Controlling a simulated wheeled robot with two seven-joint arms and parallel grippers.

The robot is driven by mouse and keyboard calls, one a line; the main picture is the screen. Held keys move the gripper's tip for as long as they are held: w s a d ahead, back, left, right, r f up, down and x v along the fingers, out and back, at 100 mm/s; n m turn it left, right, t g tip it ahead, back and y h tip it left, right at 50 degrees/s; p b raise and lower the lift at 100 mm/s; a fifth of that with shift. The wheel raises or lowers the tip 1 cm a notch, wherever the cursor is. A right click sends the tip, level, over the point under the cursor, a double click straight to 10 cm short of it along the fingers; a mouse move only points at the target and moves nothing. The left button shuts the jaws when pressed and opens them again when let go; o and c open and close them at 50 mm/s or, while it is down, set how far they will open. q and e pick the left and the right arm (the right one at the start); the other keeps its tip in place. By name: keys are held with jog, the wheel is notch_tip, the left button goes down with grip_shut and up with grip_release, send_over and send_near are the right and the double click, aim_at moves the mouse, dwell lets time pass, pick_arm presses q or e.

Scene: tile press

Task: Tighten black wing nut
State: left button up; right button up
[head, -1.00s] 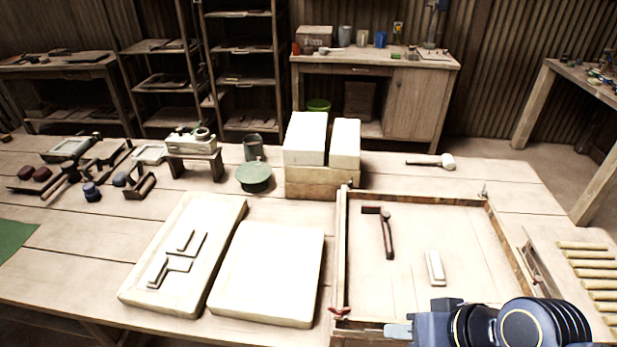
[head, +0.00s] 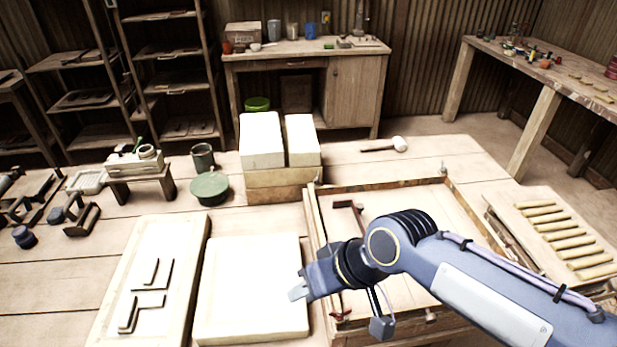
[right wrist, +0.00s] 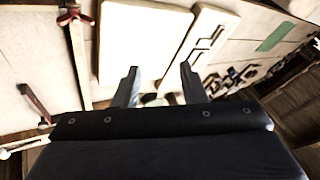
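A wooden frame (head: 309,222) with a shallow tray inside stands at the right of the table. A red wing nut (head: 341,315) sits at its front left corner. A small grey fitting (head: 443,169) stands at its back right corner. I cannot make out a clearly black wing nut; my right arm covers part of the frame. My right gripper (head: 297,292) is above the front left of the frame, beside the pale slab. The right wrist view shows its two fingers (right wrist: 159,84) apart, with nothing clearly held between them. My left gripper is out of view.
A pale slab (head: 252,290) and a board with raised L shapes (head: 180,235) lie left of the frame. White blocks (head: 262,141) on a wooden base stand behind. A mallet (head: 398,144) lies at the back. Rolled sticks (head: 560,240) lie at the right.

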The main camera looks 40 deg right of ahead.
jog(key=w+d+r+m+h+b, duration=0.2)
jog(key=w+d+m+b, duration=0.15)
jog(key=w+d, duration=0.9)
jog(key=m+g+h+b, duration=0.3)
jog(key=m+h+b, duration=0.1)
jog(key=h+b, duration=0.15)
send_near(317, 180)
jog(key=shift+y, duration=0.35)
jog(key=x, duration=0.8)
jog(key=shift+d+r, duration=0.1)
jog(key=shift+d, duration=0.2)
grip_shut()
